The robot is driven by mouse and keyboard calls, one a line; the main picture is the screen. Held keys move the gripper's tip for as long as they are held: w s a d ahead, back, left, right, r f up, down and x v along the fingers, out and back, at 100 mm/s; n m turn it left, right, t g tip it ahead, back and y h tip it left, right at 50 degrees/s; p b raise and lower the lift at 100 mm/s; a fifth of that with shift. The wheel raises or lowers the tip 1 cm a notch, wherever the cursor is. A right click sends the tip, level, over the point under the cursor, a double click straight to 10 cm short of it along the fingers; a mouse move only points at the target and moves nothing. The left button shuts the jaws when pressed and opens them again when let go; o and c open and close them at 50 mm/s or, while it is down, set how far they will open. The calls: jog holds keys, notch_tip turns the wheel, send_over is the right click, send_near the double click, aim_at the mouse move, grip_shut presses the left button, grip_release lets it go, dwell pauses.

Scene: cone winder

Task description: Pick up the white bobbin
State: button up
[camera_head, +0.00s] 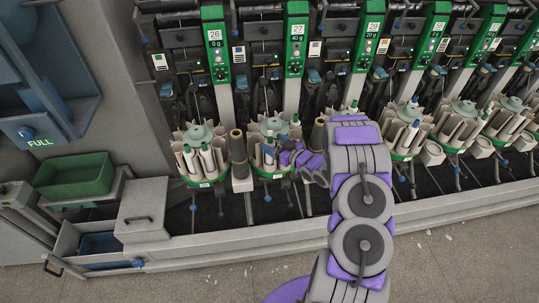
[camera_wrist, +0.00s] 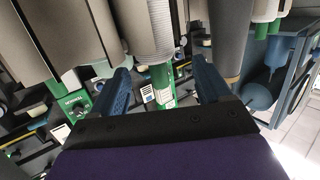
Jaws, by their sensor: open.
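My gripper (camera_head: 281,147) is over the middle carousel under the panel marked 27, coming in from the right. It is open, and in the wrist view its two blue fingers (camera_wrist: 163,72) stand apart. A white ridged bobbin (camera_wrist: 149,32) with a green end shows between and beyond the fingers; I cannot tell whether either finger touches it. In the head view a white bobbin (camera_head: 268,155) stands in that carousel beside the gripper, partly hidden by it. Other white bobbins (camera_head: 189,158) stand in the carousel to the left.
Tall brown cones (camera_head: 238,147) stand beside the carousel. Grey carousel pocket walls (camera_wrist: 92,30) crowd the bobbin in the wrist view. Winder panels (camera_head: 295,45) rise behind. A green bin (camera_head: 74,176) sits at left. The floor (camera_head: 450,262) in front is mostly clear.

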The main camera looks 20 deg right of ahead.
aim_at(272, 141)
jog(key=w, duration=0.3)
jog(key=shift+w+f+b, duration=0.1)
jog(key=shift+f+b, duration=0.2)
jog(key=shift+f, duration=0.1)
jog(key=shift+a+r, duration=0.1)
jog(key=shift+a, duration=0.4)
jog(key=shift+c, duration=0.5)
jog(key=shift+d, duration=0.25)
jog(key=c, duration=0.8)
